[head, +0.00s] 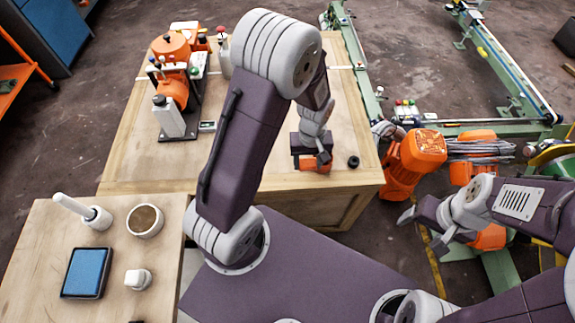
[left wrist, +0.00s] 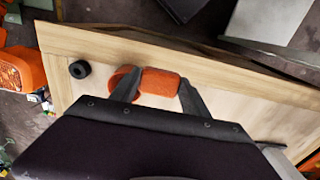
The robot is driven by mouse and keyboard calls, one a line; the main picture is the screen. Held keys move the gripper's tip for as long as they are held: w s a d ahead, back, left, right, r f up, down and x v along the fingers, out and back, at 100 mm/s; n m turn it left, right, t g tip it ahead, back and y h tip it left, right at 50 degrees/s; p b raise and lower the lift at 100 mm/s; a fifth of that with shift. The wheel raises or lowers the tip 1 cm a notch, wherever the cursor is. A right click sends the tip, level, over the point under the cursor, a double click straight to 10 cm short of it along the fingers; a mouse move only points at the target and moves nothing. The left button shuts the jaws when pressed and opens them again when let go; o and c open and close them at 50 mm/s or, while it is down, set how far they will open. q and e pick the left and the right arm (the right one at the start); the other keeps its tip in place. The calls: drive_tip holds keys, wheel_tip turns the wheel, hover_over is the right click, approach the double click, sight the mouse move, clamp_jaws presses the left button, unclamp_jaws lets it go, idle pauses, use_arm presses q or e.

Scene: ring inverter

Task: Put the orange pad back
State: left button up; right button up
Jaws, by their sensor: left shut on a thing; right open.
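The orange pad (left wrist: 161,83) is a rough orange block between the two fingers of my left gripper (left wrist: 160,90) in the left wrist view. My left gripper is shut on it. A round orange piece (left wrist: 122,80) lies beside the pad, partly hidden by one finger; I cannot tell whether they touch. In the head view my left gripper (head: 312,150) is low over the right part of the far wooden table, with orange (head: 316,164) showing beneath it. My right gripper (head: 424,222) is open and empty, off the table to the right.
A small black ring (head: 353,161) lies right of my left gripper on the wooden table (head: 255,180). An orange and white machine (head: 172,92) stands at the table's left. A nearer table holds a blue pad (head: 86,271), a round bowl (head: 145,220) and white items. Orange motors (head: 415,155) stand right.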

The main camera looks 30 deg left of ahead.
use_arm(q)
hover_over(287, 171)
drive_tip(key=f, duration=0.4)
drive_tip(key=shift+w+d+f, duration=0.15)
drive_tip(key=shift+w+d, duration=0.05)
drive_tip(key=shift+d, duration=0.15)
drive_tip(key=shift+a+f, duration=0.1)
drive_tip(key=shift+a, duration=0.2)
drive_tip(key=shift+s, duration=0.1)
drive_tip(key=shift+f+b, duration=0.3)
wheel_tip(287, 171, down, 3)
drive_tip(key=shift+r, duration=0.1)
drive_tip(key=shift+f, duration=0.35)
use_arm(e)
drive_tip(key=shift+w+a+f, duration=0.2)
drive_tip(key=shift+w+f, duration=0.05)
drive_tip(key=shift+f, duration=0.45)
drive_tip(key=shift+s, duration=0.1)
